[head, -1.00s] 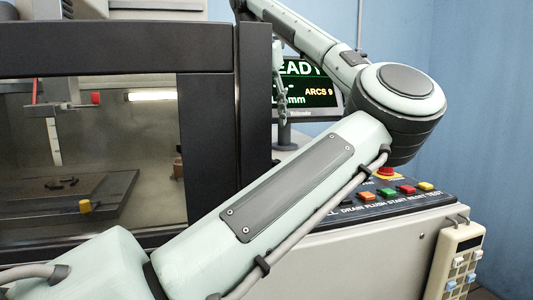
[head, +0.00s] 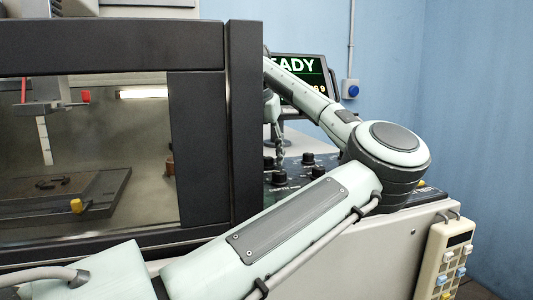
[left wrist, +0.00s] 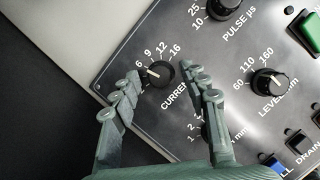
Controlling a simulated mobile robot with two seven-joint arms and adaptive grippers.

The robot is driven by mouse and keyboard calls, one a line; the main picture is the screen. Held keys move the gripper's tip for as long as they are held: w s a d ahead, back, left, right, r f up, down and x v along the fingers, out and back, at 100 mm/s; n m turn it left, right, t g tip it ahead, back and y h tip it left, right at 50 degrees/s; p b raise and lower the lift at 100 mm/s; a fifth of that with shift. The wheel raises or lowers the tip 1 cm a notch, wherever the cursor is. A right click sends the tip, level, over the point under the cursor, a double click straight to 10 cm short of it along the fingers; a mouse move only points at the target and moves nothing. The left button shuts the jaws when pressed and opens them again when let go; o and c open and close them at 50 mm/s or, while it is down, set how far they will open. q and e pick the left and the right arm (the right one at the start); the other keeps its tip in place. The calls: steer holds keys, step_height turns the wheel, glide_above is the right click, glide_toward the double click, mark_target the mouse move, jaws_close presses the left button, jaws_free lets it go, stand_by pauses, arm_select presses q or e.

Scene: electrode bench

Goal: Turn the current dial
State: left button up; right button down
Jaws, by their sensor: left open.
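The current dial (left wrist: 160,75) is a round black knob with a white pointer mark, on the dark control panel. Its printed scale shows 6, 9, 12 and 16, and the mark sits on the left side, near the 6. My left gripper (left wrist: 162,73) is open, with one finger on each side of the dial. I cannot tell whether either fingertip touches it. In the head view my left gripper (head: 279,150) hangs small above the knobs at the back of the panel. My right gripper is out of view.
The pulse dial (left wrist: 222,6) and another dial (left wrist: 268,82) lie right of the gripper, with a green button (left wrist: 308,32) beyond. In the head view, the machine's dark door frame (head: 246,120) stands left of my arm and the screen (head: 302,80) behind.

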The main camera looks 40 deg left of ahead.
arm_select(q)
jaws_close()
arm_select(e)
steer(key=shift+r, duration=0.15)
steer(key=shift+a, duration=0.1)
